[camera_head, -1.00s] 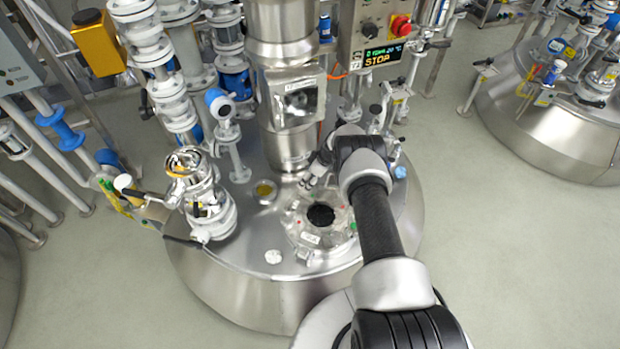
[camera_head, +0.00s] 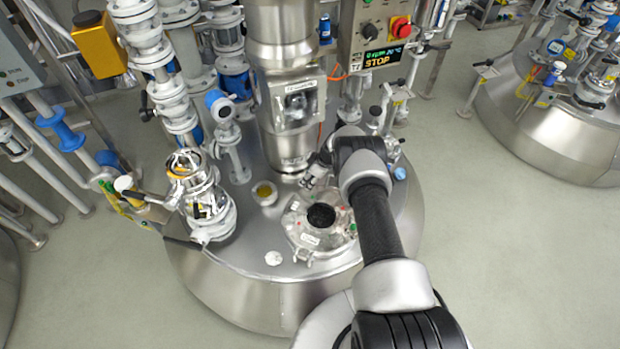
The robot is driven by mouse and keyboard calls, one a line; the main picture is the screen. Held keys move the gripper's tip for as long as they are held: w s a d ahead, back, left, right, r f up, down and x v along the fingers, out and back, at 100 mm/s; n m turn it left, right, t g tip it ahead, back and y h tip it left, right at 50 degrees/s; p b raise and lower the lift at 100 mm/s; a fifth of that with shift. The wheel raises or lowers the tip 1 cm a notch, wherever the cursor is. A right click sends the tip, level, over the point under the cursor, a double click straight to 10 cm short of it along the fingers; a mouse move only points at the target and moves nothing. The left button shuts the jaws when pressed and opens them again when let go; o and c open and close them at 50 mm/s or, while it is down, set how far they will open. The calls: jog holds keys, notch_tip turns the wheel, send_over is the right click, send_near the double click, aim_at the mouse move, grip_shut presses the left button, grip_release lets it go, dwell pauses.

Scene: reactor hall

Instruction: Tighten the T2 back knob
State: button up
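A round hatch cover (camera_head: 310,243) with a dark round centre (camera_head: 321,215) lies on top of the steel reactor vessel (camera_head: 245,287). Small clamp parts and coloured marks sit around its rim. My gripper (camera_head: 308,184) is at the back edge of the hatch, in front of the steel column (camera_head: 290,150). Its fingers point down and to the left. They are small and partly hidden by my wrist, so I cannot tell whether they are open or hold anything. The back knob cannot be made out at the fingertips. No T2 label is readable.
A control box (camera_head: 378,28) with a display reading STOP stands behind my arm. A glass-and-steel valve (camera_head: 206,200) and pipes rise at the left. A yellow box (camera_head: 98,42) is at the upper left. A second vessel (camera_head: 555,137) stands at the right, with clear floor between.

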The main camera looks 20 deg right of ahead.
jog(key=shift+r+m, duration=0.1)
jog(key=shift+m, duration=0.2)
jog(key=m+t+h+p, duration=0.1)
jog(key=m, duration=0.2)
jog(key=shift+s+a+m, duration=0.1)
jog(key=shift+a+m, duration=0.05)
jog(key=shift+m, duration=0.25)
jog(key=m+h, duration=0.1)
jog(key=m, duration=0.1)
jog(key=shift+m, duration=0.3)
jog(key=shift+m+h+b, duration=0.45)
jog(key=shift+m+h, duration=0.05)
jog(key=shift+m, duration=0.7)
jog(key=o, duration=1)
jog(key=shift+o, duration=0.2)
